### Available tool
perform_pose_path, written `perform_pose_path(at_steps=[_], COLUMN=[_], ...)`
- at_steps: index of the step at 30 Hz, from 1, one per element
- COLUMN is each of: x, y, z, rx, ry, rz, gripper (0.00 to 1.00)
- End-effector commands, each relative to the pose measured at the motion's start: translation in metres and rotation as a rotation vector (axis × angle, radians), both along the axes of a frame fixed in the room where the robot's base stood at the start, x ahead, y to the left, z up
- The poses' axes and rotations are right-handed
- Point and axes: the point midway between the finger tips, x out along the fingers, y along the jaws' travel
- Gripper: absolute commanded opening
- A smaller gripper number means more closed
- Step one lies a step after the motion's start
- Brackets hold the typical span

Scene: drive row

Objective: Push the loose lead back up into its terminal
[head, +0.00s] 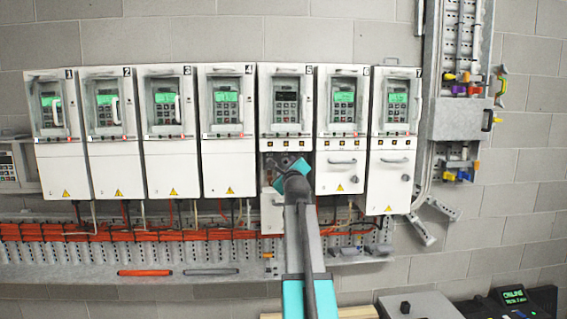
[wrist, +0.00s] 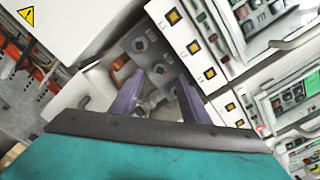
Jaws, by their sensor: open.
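Drive 5 (head: 286,102) has a dark display, and its lower section stands open, showing a grey terminal area. In the wrist view, this terminal block (wrist: 143,43) has round terminals, some between and beyond my fingers. A short orange-brown piece (wrist: 121,67) shows beside the terminals, just left of my left finger; it may be the loose lead, but I cannot tell whether it sits in a terminal. My gripper (head: 272,161) is in front of the opening. In the wrist view, its two purple-grey fingers (wrist: 160,76) are apart with nothing held between them.
Drive 4 (head: 228,130) and drive 6 (head: 341,130) stand close on either side with covers shut. A white box-like part (head: 271,213) is below the opening. Orange cables (head: 130,232) run along a perforated tray underneath. A grey vertical trunking (head: 458,60) stands at right.

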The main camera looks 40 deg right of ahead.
Motion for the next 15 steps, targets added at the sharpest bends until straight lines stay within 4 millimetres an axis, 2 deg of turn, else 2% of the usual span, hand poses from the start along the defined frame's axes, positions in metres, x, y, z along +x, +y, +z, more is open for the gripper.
perform_pose_path(at_steps=[15], x=[0.041], y=[-0.034], z=[0.002], rx=[0.000], ry=[0.000], rz=[0.000], gripper=[0.42])
